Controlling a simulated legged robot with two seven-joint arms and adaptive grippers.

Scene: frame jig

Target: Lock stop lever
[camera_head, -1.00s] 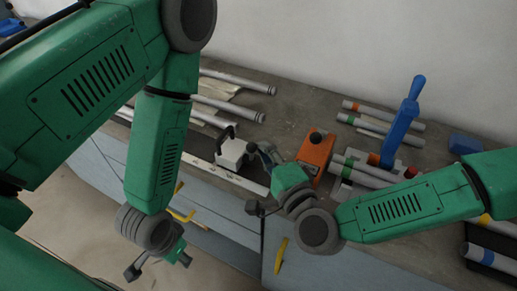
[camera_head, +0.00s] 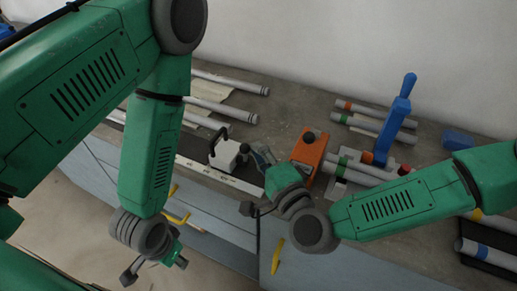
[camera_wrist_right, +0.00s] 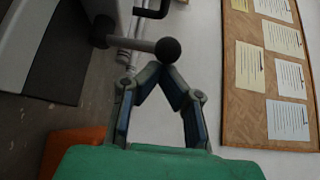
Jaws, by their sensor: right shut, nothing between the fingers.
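My left gripper (camera_head: 155,271) hangs open and empty before the bench.
An orange box (camera_head: 309,152) with a black knob stands right of my right gripper. A blue upright lever (camera_head: 393,122) and several tubes are further right. More tubes (camera_head: 222,108) lie behind the stop. A pinboard (camera_wrist_right: 270,75) hangs on the wall.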

